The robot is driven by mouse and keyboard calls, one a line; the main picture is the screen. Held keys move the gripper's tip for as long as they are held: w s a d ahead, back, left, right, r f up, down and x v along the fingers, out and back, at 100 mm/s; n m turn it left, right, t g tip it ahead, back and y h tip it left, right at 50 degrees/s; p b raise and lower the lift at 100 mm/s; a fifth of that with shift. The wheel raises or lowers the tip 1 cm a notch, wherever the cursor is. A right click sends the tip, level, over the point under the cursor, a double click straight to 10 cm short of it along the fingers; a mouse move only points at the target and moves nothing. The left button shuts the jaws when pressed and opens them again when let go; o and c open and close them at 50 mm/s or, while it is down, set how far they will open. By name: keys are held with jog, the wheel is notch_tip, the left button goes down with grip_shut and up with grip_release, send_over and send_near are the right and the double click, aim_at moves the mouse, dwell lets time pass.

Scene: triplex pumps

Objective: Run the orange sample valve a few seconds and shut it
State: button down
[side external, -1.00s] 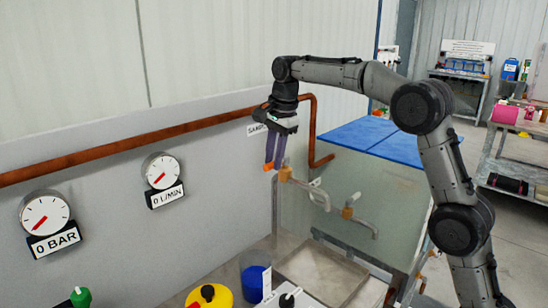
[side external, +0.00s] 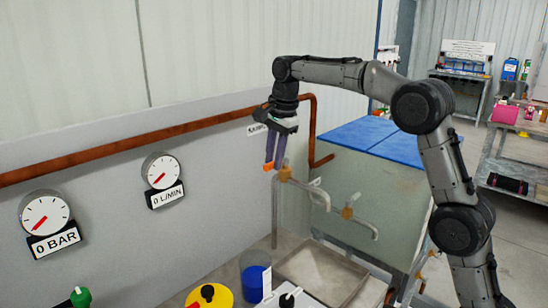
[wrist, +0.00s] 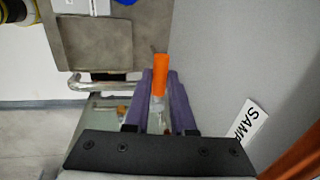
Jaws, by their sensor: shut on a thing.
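The sample valve's orange handle (side external: 267,166) is on a small brass tap (side external: 285,174) in front of the grey wall panel, below the SAMPLE label. In the wrist view the orange handle (wrist: 160,75) sticks out from between two purple fingers. My gripper (side external: 274,162) points down at the valve and is shut on the handle; it also shows in the wrist view (wrist: 161,90). A bent metal spout (side external: 319,195) is beside the tap. I see no clear stream of water. The fingers hide part of the valve.
A second tap (side external: 348,213) with a bent pipe stands to the right. A shallow metal tray (side external: 322,272) lies below. Two wall gauges, the bar gauge (side external: 45,212) and flow gauge (side external: 162,171), read about zero. A copper pipe (side external: 120,147) runs along the wall. A blue-topped tank (side external: 375,134) stands behind.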

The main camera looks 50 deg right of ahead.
jog(key=shift+s, duration=0.1)
jog(key=shift+s+d+r+n+g+y, duration=0.1)
jog(key=shift+s+d+n+g+y, duration=0.45)
jog(key=shift+n, duration=2.1)
jog(key=shift+s+d+f+n+g+y, duration=0.15)
jog(key=shift+s+d+n, duration=0.8)
jog(key=shift+n, duration=1.65)
jog(key=shift+s+d+r+n+g+y, duration=0.2)
jog(key=shift+s+d+n+y, duration=0.35)
jog(key=shift+n, duration=2.1)
jog(key=shift+d, duration=0.3)
jog(key=c, duration=0.8)
grip_release()
jog(key=shift+o, duration=0.2)
jog(key=v, duration=0.7)
jog(key=shift+r, duration=0.2)
